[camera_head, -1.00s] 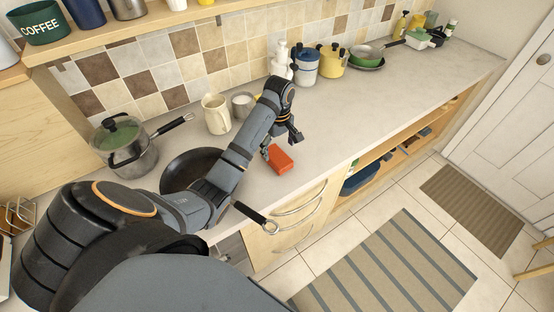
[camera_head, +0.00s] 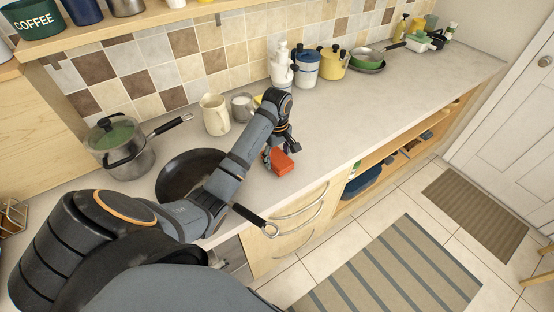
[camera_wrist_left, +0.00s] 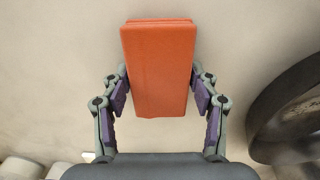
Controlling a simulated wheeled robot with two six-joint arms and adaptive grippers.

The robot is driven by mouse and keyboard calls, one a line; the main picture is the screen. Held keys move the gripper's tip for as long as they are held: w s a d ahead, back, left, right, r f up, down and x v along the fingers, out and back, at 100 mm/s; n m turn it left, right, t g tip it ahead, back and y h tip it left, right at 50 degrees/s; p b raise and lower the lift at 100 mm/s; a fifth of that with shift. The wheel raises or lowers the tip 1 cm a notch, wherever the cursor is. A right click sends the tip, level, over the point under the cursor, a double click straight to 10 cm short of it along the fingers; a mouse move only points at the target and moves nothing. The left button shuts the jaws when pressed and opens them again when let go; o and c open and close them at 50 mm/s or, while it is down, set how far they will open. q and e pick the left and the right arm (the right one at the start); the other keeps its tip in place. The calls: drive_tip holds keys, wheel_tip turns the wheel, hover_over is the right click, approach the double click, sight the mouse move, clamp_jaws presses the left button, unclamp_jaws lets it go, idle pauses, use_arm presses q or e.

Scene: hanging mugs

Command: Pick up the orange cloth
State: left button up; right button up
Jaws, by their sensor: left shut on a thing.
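The orange cloth (camera_head: 281,163) is a small folded orange block over the counter near its front edge. My left gripper (camera_head: 280,153) is at the cloth, with its fingers on either side. In the left wrist view the cloth (camera_wrist_left: 160,65) stands upright in the picture between the two fingertips of my left gripper (camera_wrist_left: 160,92), which is shut on its lower part. I cannot tell clearly how far the cloth is from the counter surface. My right gripper is not in view.
A black frying pan (camera_head: 180,178) lies left of my gripper, its handle past the counter edge. A lidded pot (camera_head: 122,158), a cream pitcher (camera_head: 215,115) and several canisters stand towards the wall. The counter (camera_head: 395,105) to the right is clear.

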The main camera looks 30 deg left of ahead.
sight(276, 157)
use_arm(q)
wheel_tip(276, 157, up, 4)
drive_tip(key=p, duration=0.3)
drive_tip(key=shift+s+r, duration=0.1)
drive_tip(key=shift+s, duration=0.05)
drive_tip(key=s+r+p, duration=0.7)
drive_tip(key=s+r, duration=0.1)
drive_tip(key=s, duration=0.5)
drive_tip(key=shift+s+a+r, duration=0.25)
drive_tip(key=shift+s+r, duration=0.1)
